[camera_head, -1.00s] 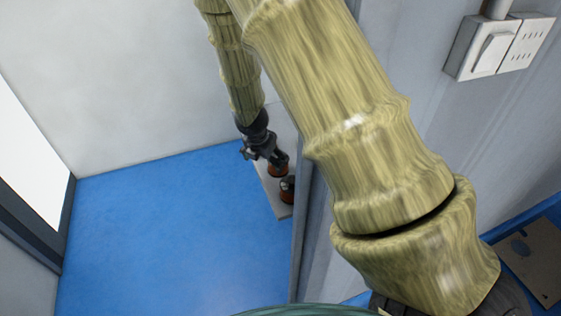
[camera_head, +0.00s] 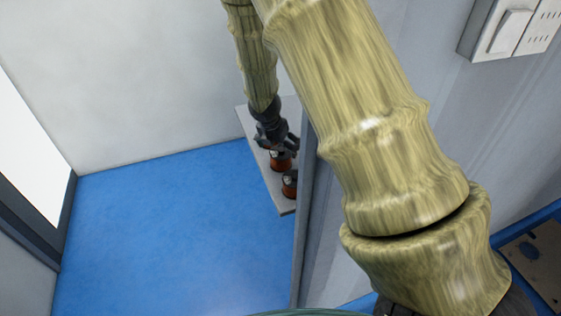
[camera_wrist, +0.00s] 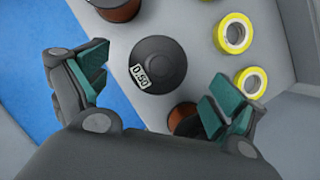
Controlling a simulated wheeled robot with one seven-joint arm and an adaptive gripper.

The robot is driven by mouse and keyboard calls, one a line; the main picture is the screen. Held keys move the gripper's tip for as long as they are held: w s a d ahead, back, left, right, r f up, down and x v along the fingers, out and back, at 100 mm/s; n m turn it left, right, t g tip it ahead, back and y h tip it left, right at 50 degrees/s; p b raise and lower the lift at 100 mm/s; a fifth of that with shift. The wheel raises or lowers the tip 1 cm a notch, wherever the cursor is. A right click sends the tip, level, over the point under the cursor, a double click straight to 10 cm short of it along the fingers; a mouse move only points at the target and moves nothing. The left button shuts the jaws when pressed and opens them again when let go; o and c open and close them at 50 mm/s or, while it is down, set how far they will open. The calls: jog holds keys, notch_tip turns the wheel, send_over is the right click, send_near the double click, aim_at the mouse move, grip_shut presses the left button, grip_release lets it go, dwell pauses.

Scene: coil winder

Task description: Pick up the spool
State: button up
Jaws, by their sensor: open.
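In the wrist view a spool (camera_wrist: 158,64) with a round dark top and a label reading like "D.50" stands on a light grey shelf (camera_wrist: 200,22). My gripper (camera_wrist: 152,92) is open, with one green-padded finger to the left of this spool and one to its lower right. A second copper-coloured spool (camera_wrist: 115,8) shows at the top edge, and another (camera_wrist: 182,116) is partly hidden behind the right finger. In the head view my gripper (camera_head: 290,146) is over the shelf (camera_head: 286,208), close above copper spools (camera_head: 280,163), (camera_head: 290,186).
Yellow-rimmed rings (camera_wrist: 234,34), (camera_wrist: 251,83) lie on the shelf right of the labelled spool. A grey wall edge (camera_head: 306,215) stands close right of the shelf in the head view. Blue floor (camera_head: 170,225) is open to the left. A white switch box (camera_head: 505,30) is on the wall.

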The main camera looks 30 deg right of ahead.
aim_at(280, 149)
jog(key=shift+b+x, duration=1.55)
jog(key=shift+b, duration=0.05)
jog(key=shift+b+x, duration=0.9)
jog(key=shift+x, duration=0.15)
jog(key=shift+a, duration=0.15)
jog(key=c, duration=1.6)
jog(key=shift+r, duration=0.2)
notch_tip(280, 149, up, 10)
jog(key=p, duration=1)
jog(key=shift+f, duration=0.15)
jog(key=shift+f, duration=0.1)
